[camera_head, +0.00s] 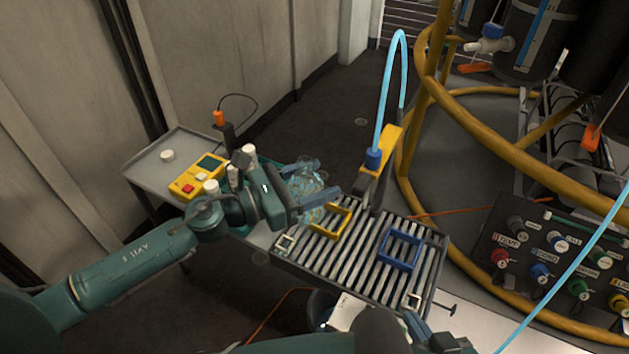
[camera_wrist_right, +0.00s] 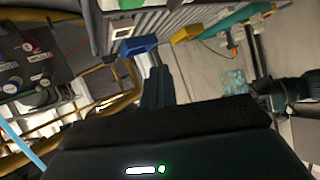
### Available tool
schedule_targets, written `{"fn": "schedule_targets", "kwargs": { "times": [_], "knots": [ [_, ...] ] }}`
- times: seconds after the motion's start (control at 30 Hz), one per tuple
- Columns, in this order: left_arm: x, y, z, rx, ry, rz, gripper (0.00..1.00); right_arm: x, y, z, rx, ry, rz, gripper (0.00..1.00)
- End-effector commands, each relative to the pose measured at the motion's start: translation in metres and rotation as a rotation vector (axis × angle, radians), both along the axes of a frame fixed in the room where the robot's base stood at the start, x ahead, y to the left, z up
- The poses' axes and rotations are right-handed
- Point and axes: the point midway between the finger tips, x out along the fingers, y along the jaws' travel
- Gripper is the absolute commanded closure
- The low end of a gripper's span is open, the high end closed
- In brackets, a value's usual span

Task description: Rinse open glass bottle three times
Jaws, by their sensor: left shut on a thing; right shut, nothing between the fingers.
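A clear, bluish open glass bottle (camera_head: 307,187) is held off the slatted rack, near its left rear edge. My left gripper (camera_head: 318,184) is shut on it, and its blue fingers partly hide the glass. The bottle's mouth is hard to make out. The bottle also shows in the right wrist view (camera_wrist_right: 233,82). A light-blue hose (camera_head: 390,85) arches down to a blue nozzle (camera_head: 373,158) on a yellow post, right of the bottle and apart from it. My right gripper (camera_wrist_right: 158,82) is shut and empty, low in front of the rack.
The slatted rack (camera_head: 345,252) carries a yellow square frame (camera_head: 331,222) and a blue square frame (camera_head: 400,250). A grey side tray (camera_head: 150,164) at left holds a yellow meter (camera_head: 198,176) and white caps. Yellow hoop pipes (camera_head: 412,150) and a valve panel (camera_head: 548,258) stand at right.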

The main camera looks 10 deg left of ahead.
Motion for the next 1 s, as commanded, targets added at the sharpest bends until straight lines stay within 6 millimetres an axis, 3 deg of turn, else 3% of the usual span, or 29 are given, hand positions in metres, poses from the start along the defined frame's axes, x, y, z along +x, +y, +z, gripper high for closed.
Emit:
{"fn": "schedule_targets", "kwargs": {
  "times": [0.23,0.37,0.6,1.0],
  "knots": [
    [0.019,-0.002,-0.007,-0.002,-0.002,0.072,0.78,0.0,0.0,-0.005,-0.001,-0.003,0.0,1.0],
    [0.044,-0.004,-0.019,-0.002,-0.003,0.178,0.78,0.001,-0.001,-0.006,-0.002,-0.02,-0.004,1.0],
    [0.091,-0.014,-0.056,-0.01,0.009,0.43,0.78,-0.003,-0.005,-0.004,0.004,-0.056,-0.015,1.0],
    [0.116,-0.025,-0.087,-0.002,0.002,0.605,0.78,-0.004,-0.012,0.0,0.001,-0.09,-0.029,1.0]
  ]
}}
